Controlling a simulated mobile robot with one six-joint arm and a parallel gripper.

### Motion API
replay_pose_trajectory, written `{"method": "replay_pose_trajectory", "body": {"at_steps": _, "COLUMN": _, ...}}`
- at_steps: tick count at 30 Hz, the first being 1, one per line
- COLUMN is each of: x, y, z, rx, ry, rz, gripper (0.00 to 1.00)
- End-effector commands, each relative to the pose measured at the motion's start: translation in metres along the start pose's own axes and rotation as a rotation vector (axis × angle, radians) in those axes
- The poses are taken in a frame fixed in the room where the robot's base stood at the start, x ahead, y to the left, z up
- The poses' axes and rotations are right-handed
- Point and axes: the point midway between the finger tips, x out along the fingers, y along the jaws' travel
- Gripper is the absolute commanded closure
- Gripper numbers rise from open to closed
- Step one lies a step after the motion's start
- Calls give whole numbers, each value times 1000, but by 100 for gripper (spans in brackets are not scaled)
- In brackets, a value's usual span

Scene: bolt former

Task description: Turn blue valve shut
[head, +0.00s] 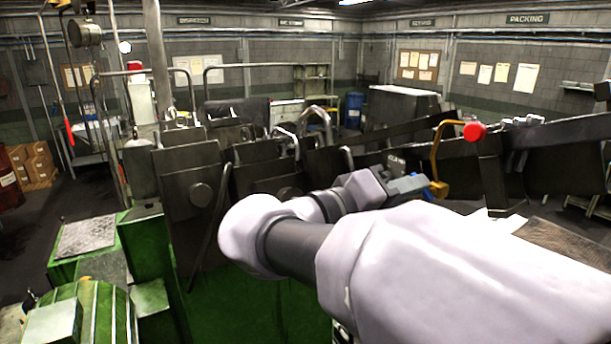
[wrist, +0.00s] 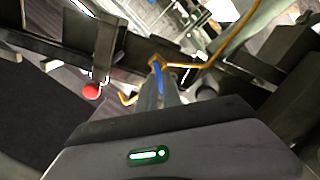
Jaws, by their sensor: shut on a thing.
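The blue valve handle (wrist: 158,77) shows in the wrist view as a narrow blue strip between my fingertips. My gripper (wrist: 159,92) is shut on it, and the fingers hide much of it. A brass-yellow valve fitting (wrist: 155,61) sits just beyond the fingertips, joined to a yellow pipe (wrist: 232,42). In the head view, my gripper (head: 412,184) reaches the brass fitting (head: 438,188) at the lower end of the yellow pipe (head: 434,155). The handle's exact angle cannot be told.
A red knob (head: 475,132) stands close to the pipe on the right; it also shows in the wrist view (wrist: 91,91). Dark machine plates (head: 190,195) and metal rails crowd around my arm. A green machine base (head: 235,305) lies below.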

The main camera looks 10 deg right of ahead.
Motion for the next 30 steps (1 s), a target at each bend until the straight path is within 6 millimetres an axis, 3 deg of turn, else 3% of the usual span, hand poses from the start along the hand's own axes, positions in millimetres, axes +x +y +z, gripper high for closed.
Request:
{"method": "replay_pose_trajectory", "body": {"at_steps": 15, "x": 0, "y": -6, "z": 1, "rx": -414, "ry": -1, "rz": -1, "gripper": 100}}
{"method": "replay_pose_trajectory", "body": {"at_steps": 30, "x": 0, "y": -10, "z": 3, "rx": -563, "ry": -1, "rz": -1, "gripper": 100}}
